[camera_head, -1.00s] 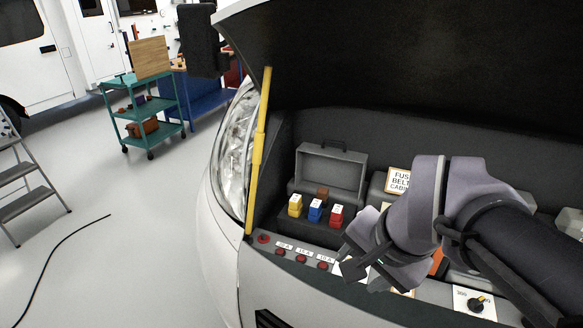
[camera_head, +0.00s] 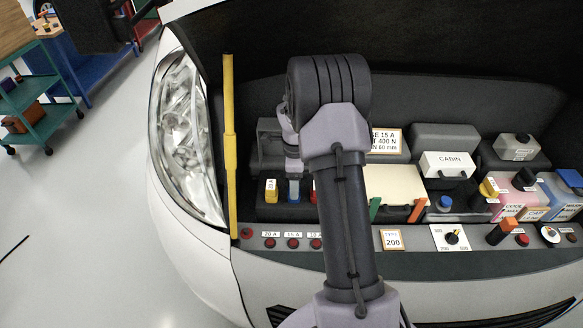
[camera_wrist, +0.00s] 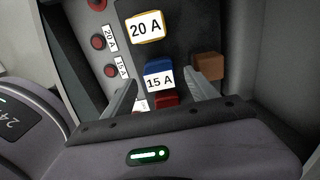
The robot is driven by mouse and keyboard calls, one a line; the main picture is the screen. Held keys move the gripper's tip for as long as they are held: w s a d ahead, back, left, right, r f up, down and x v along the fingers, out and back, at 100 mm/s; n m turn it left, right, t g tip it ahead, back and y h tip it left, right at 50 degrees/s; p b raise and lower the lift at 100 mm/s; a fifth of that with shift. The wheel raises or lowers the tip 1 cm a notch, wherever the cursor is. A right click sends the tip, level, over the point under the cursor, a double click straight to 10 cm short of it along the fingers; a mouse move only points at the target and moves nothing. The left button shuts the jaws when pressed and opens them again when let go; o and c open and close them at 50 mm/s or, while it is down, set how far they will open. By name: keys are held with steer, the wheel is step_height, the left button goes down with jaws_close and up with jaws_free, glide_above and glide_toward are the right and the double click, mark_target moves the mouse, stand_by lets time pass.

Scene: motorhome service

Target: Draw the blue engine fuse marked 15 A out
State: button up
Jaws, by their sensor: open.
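The blue fuse (camera_head: 294,194) stands in the fuse box between a yellow fuse (camera_head: 271,190) and a red fuse largely hidden by my arm in the head view. In the wrist view the blue fuse (camera_wrist: 158,67) shows its 15 A label, with the 20 A fuse (camera_wrist: 146,27) above it and the red fuse (camera_wrist: 166,100) below. My gripper (camera_head: 294,178) points down over the blue fuse. Its two fingers (camera_wrist: 161,76) are open, one on each side of the blue fuse in the wrist view. I cannot tell whether they touch it.
A brown block (camera_wrist: 208,66) sits just right of the right finger. Red buttons (camera_head: 293,243) with rating labels line the front edge. The raised fuse box lid stands behind. A yellow prop rod (camera_head: 229,150) rises at the left. The cabin box (camera_head: 447,165) and fluid containers are to the right.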

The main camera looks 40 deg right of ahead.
step_height(320, 180, down, 2)
steer(key=shift+s, duration=0.15)
steer(key=shift+f, duration=0.15)
steer(key=c, duration=1.3)
steer(key=o, duration=1.3)
step_height(320, 180, up, 12)
steer(key=p, duration=0.2)
